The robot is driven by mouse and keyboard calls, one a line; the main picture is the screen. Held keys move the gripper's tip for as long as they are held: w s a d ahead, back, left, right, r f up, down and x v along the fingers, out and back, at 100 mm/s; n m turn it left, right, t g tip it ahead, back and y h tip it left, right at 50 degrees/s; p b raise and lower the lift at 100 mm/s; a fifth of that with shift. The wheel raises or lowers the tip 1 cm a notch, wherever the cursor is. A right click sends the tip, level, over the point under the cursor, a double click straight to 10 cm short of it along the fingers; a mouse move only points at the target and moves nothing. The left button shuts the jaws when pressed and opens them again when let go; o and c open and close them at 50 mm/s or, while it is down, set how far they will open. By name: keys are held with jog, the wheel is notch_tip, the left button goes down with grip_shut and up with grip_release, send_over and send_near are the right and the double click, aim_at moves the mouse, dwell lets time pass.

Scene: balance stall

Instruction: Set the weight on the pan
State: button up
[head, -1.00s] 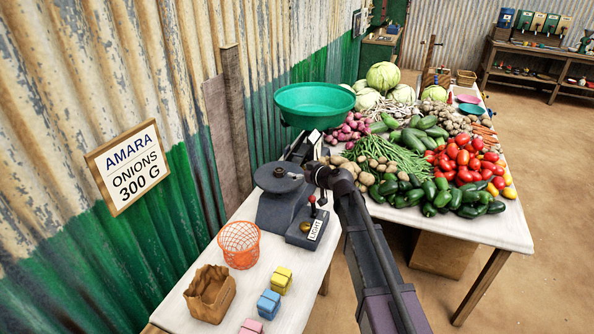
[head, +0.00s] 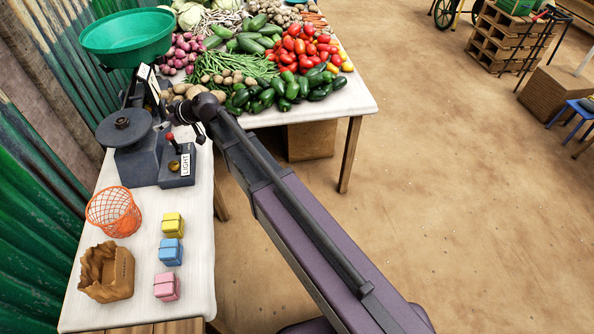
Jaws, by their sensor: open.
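A dark grey balance stands on the white table, with a small round weight pan (head: 123,121) at its near end and a large green bowl (head: 127,32) at its far end. The small pan looks empty apart from a centre knob. Three weight-like blocks, yellow (head: 172,224), blue (head: 171,251) and pink (head: 166,287), stand in a row on the near table. My gripper (head: 184,110) is open at the end of my arm, right of the pan and above the table; its fingers are small and partly lost against the dark balance. It is apart from the blocks.
A box with a red lever and a LIGHT label (head: 185,165) sits beside the balance. An orange basket (head: 114,212) and a brown paper bag (head: 107,272) stand left of the blocks. Vegetables cover the far table (head: 352,97). The dirt floor (head: 450,190) at right is open.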

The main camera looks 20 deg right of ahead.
jog(key=s+d+f+m+g+h, duration=0.2)
jog(key=s+d, duration=0.5)
jog(key=d, duration=0.5)
jog(key=s+d+f+m+g+h, duration=0.2)
jog(key=s+d+f+m+h, duration=0.2)
jog(key=s+d, duration=0.4)
jog(key=s+d+f+m+g+h, duration=0.2)
jog(key=s+d, duration=0.6)
jog(key=d, duration=0.8)
jog(key=f+m+h, duration=0.1)
jog(key=m+h, duration=0.1)
jog(key=shift+d+f+m, duration=0.2)
jog(key=shift+f+m, duration=0.1)
jog(key=shift+m, duration=0.1)
